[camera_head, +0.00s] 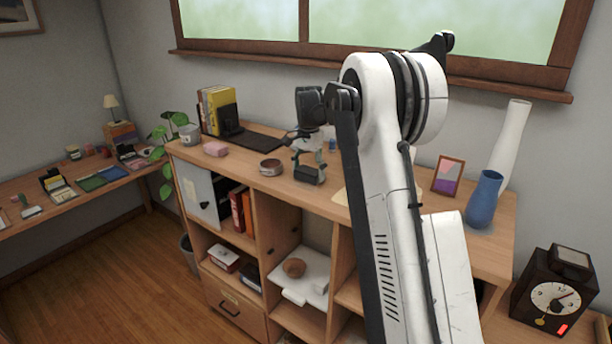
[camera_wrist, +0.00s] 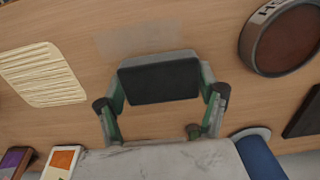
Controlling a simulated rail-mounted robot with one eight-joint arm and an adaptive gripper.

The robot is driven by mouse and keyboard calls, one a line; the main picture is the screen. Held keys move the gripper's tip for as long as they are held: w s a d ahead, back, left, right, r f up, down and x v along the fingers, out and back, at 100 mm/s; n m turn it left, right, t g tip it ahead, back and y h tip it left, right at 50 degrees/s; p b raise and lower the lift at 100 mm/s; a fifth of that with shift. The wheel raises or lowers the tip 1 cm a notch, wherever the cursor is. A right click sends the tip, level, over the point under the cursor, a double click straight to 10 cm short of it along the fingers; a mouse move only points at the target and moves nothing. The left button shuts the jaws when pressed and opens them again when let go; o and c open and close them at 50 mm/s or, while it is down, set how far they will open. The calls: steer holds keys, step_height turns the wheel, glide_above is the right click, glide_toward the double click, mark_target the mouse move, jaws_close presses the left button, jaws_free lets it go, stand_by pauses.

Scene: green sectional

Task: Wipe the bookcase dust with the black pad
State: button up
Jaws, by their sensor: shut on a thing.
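My gripper (camera_head: 309,160) is over the top of the wooden bookcase (camera_head: 235,182), near its front middle. In the wrist view my gripper (camera_wrist: 162,82) is shut on the black pad (camera_wrist: 158,80), with a green-edged finger at each end of it. The black pad (camera_head: 307,176) also shows in the head view, low over the wood. I cannot tell whether it touches the surface. A faint greyish dust patch (camera_wrist: 125,38) lies on the wood just beyond the pad in the wrist view; the pad may hide part of it.
A round brown dish (camera_head: 270,167) and a pink block (camera_head: 215,149) sit left of my gripper. A ridged cream piece (camera_wrist: 42,75) lies on the other side. A blue vase (camera_head: 483,200) and a framed picture (camera_head: 448,176) stand at the right. Books (camera_head: 216,108) stand at the back left.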

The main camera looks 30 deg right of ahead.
mark_target(314, 168)
steer(key=shift+w+d, duration=0.35)
steer(key=shift+d, duration=0.4)
steer(key=shift+w+d, duration=0.3)
steer(key=shift+d, duration=0.4)
steer(key=shift+d+r, duration=0.1)
steer(key=shift+r, duration=0.15)
step_height(314, 168, up, 2)
steer(key=shift+r+p, duration=0.25)
steer(key=shift+p, duration=0.3)
step_height(314, 168, up, 5)
steer(key=shift+p, duration=1)
